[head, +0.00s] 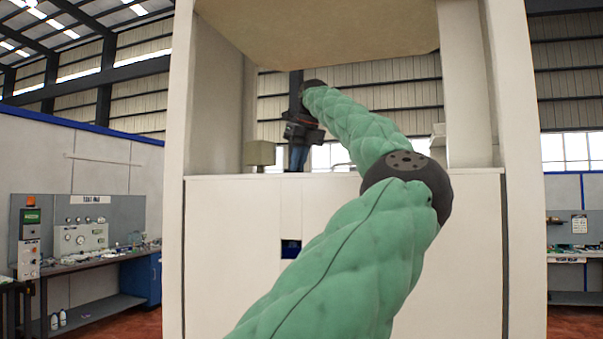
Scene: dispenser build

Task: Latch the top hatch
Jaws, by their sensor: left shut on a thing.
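The dispenser is a tall white cabinet (235,260) filling the middle of the head view, with an open bay in its upper half. A beige panel (320,25) spans the top of the bay; I cannot tell whether it is the top hatch. My left arm in its green sleeve reaches up into the bay. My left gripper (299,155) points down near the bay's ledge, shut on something. A dark blue piece shows at its tips, but it is too small to identify. No latch can be made out. My right gripper is out of view.
A small beige block (260,154) stands on the ledge left of my gripper. White posts (517,150) bound the bay at the sides. The front has a small dark square opening (290,249). Workbenches stand far left (95,262) and right.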

